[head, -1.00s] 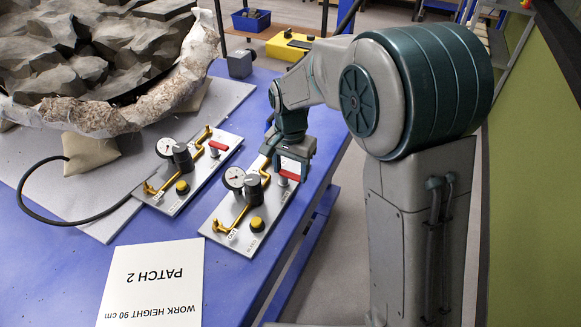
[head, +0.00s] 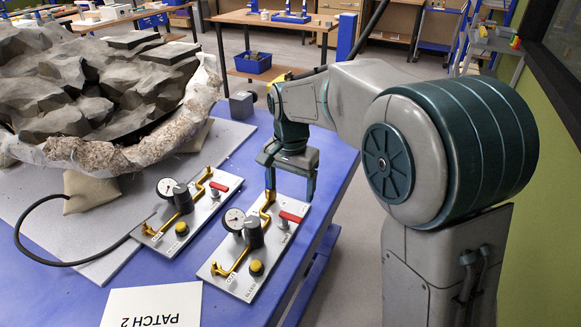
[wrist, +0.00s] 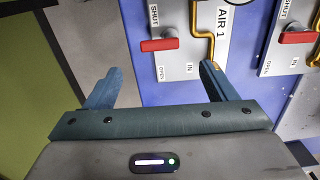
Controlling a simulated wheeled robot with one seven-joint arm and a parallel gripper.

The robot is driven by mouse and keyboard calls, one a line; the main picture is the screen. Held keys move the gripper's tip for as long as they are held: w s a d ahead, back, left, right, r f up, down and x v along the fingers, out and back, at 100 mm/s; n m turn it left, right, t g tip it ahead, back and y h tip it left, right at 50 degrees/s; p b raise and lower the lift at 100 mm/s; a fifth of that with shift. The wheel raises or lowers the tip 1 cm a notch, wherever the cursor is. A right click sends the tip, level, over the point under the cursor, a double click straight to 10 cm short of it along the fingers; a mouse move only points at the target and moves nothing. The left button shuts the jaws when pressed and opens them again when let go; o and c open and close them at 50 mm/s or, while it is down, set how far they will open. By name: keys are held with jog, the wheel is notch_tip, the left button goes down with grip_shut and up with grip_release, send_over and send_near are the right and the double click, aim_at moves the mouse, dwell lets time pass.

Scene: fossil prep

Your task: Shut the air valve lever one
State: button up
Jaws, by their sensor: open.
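The air 1 panel (head: 232,285) lies near the table's right edge, with a gauge, a yellow pipe and a red lever (head: 291,217). In the wrist view, the air 1 lever (wrist: 158,44) lies sideways between the printed words SHUT and OPEN. My gripper (head: 290,190) is above the far end of this panel, its two fingers apart and empty. In the wrist view, my gripper (wrist: 160,72) has the lever ahead of the gap between its fingers, apparently not touching.
A second similar panel (head: 160,232) with its own red lever (head: 219,187) lies to the left. A wrapped fossil block (head: 85,155) fills the table's left. A white PATCH 2 card (head: 150,305) lies in front. A small grey block (head: 242,105) stands behind.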

jog(key=shift+r, duration=2.75)
